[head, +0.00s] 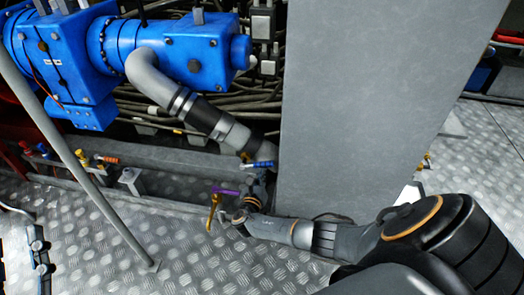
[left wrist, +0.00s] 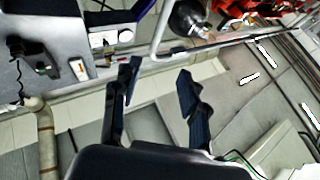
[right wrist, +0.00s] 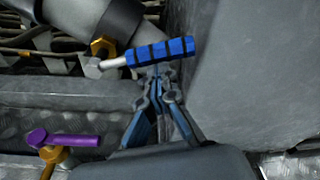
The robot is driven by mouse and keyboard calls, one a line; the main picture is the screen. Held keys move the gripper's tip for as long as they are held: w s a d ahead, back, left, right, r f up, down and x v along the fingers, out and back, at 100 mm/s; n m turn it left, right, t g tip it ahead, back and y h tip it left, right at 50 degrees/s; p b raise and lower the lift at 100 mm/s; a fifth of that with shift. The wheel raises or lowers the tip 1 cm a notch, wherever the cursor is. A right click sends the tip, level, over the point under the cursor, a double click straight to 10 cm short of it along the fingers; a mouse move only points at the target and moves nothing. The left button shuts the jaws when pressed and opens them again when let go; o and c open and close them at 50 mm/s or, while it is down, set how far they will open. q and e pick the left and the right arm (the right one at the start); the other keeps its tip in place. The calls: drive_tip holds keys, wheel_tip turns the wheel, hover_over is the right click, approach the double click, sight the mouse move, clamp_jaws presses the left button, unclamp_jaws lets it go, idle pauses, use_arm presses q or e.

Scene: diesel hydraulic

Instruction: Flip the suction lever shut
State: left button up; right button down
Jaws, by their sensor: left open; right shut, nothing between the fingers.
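A lever with a blue, black-banded handle (right wrist: 162,51) sticks out sideways from a brass-coloured fitting (right wrist: 104,47). The blue handle also shows in the head view (head: 260,164), beside the grey panel. A second lever with a purple handle (right wrist: 64,140) lies lower left; it also shows in the head view (head: 225,191). I cannot tell which one is the suction lever. My right gripper (right wrist: 160,73) is shut and empty, its tips just below the blue handle; I cannot tell whether they touch it. My left gripper (left wrist: 158,78) is open and empty, away from both levers.
A tall grey panel (head: 365,85) stands right of the levers. A thick grey hose (head: 160,82) runs down from the blue machine (head: 165,42). A slanted grey pole (head: 75,165) crosses the left. The tread-plate floor (head: 110,245) is open in front.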

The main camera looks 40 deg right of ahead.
sight(255, 164)
drive_tip(key=r+n+p, duration=0.2)
drive_tip(key=shift+w+r+h, duration=0.4)
drive_tip(key=r+n+p, duration=0.1)
drive_tip(key=w+a+r+n+p, duration=0.1)
drive_tip(key=n, duration=0.1)
use_arm(q)
drive_tip(key=s+a+f+g+y, duration=0.2)
drive_tip(key=f+g, duration=0.4)
drive_tip(key=f, duration=0.4)
drive_tip(key=s+a+f+g+y, duration=0.2)
drive_tip(key=s+f+g, duration=0.1)
drive_tip(key=f+g, duration=0.4)
drive_tip(key=shift+a+f+n+p, duration=0.15)
drive_tip(key=shift+f+n+p, duration=0.2)
drive_tip(key=shift+f, duration=1.15)
use_arm(e)
drive_tip(key=shift+w+a+r, duration=0.1)
drive_tip(key=shift+w+r, duration=0.05)
drive_tip(key=shift+w, duration=0.05)
use_arm(q)
drive_tip(key=shift+s, duration=0.1)
